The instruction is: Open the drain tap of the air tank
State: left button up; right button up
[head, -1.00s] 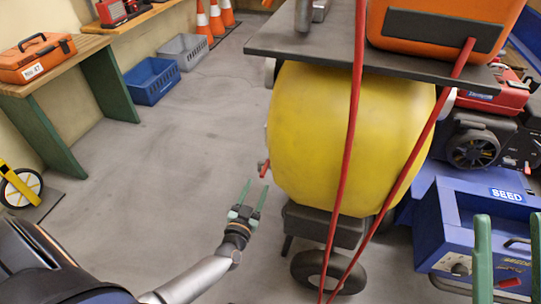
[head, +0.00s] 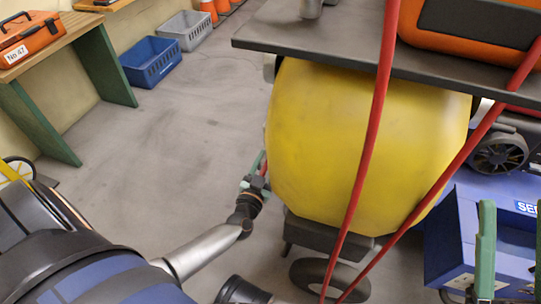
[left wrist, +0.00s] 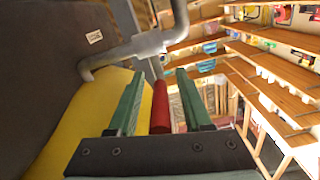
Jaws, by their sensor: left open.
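The air tank is a large yellow barrel (head: 350,150) under a dark shelf in the head view. It also shows yellow in the left wrist view (left wrist: 85,125). The drain tap's red lever (left wrist: 160,105) stands between the green fingers of my left gripper (left wrist: 160,73). In the head view the left gripper (head: 260,165) is at the tank's lower left side, and it mostly hides the lever. The left gripper is open; I cannot tell whether a finger touches the lever. My right gripper (head: 512,205) shows two green fingers apart at the right edge, with nothing seen between them.
Two red hoses (head: 365,150) hang in front of the tank. An orange machine (head: 445,40) sits on the dark shelf (head: 330,45). A blue machine (head: 460,225) stands at right. A wheel (head: 325,275) is below the tank. The floor left of the tank is clear.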

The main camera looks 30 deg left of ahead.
pick_arm(q)
jog(key=shift+c, duration=0.2)
grip_shut()
dwell(0.3)
dwell(1.1)
